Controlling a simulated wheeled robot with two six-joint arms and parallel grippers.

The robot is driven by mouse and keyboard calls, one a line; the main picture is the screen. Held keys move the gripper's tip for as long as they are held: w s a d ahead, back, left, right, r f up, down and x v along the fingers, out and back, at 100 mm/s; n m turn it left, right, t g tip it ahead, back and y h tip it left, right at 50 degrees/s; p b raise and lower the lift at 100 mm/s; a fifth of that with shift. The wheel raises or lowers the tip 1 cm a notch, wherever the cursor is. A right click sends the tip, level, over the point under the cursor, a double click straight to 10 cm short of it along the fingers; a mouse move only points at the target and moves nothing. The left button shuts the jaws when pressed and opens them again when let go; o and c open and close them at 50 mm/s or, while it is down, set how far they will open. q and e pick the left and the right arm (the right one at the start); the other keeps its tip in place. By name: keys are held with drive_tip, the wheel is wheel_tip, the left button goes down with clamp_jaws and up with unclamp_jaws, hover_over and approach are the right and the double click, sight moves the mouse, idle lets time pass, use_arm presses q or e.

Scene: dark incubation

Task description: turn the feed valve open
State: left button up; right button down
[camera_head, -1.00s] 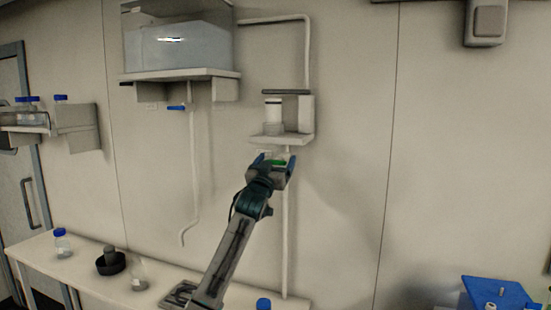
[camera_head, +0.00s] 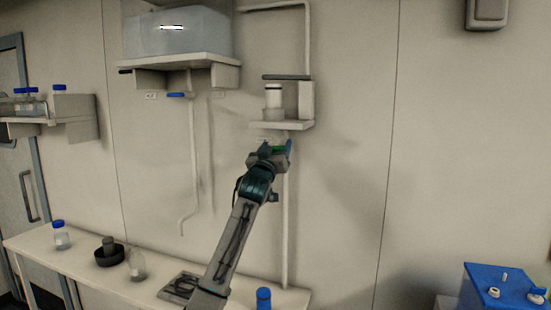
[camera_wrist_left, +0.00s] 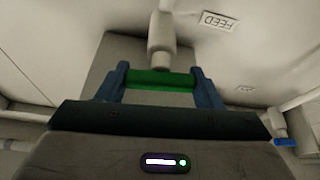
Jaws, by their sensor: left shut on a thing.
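The feed valve has a green handle (camera_head: 279,149) on the pipe below the small wall shelf (camera_head: 283,125). My left gripper (camera_head: 277,149) is at that handle. In the left wrist view its two blue fingers (camera_wrist_left: 160,84) stand at both ends of the green handle (camera_wrist_left: 160,80), shut on it. There the handle lies crosswise to the pale valve pipe (camera_wrist_left: 161,40). A FEED label (camera_wrist_left: 219,21) is on the wall beside it. My right gripper is not in view.
A blue-handled valve (camera_head: 176,95) sits on another pipe to the left, under the shelf with the clear tank (camera_head: 178,35). The bench (camera_head: 70,262) below holds bottles and a dark bowl (camera_head: 110,256). A blue box (camera_head: 502,290) stands at lower right.

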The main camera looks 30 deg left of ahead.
use_arm(q)
drive_tip(key=n+g+y+b, duration=0.1)
drive_tip(key=n+b, duration=0.2)
drive_tip(key=b, duration=0.1)
drive_tip(key=n+g+y+b, duration=0.1)
drive_tip(key=n+b, duration=0.3)
drive_tip(key=n+g+y+b, duration=0.1)
drive_tip(key=n+y+b, duration=0.1)
drive_tip(key=n+b, duration=0.1)
drive_tip(key=shift+f+b, duration=0.3)
drive_tip(key=shift+b, duration=0.55)
drive_tip(key=shift+a+n+g+b, duration=0.1)
drive_tip(key=shift+n+g+b, duration=0.25)
drive_tip(key=shift+n, duration=0.45)
drive_tip(key=shift+n+g+b, duration=0.35)
drive_tip(key=shift+n+b, duration=0.35)
drive_tip(key=shift+n, duration=0.4)
drive_tip(key=n+g+b, duration=0.1)
drive_tip(key=n, duration=0.1)
drive_tip(key=shift+r+n+y, duration=0.1)
drive_tip(key=shift+n+y, duration=0.2)
drive_tip(key=shift+n, duration=0.1)
drive_tip(key=shift+n+g+b, duration=0.3)
drive_tip(key=shift+n+g, duration=0.3)
drive_tip(key=shift+n, duration=1.1)
drive_tip(key=o, duration=1)
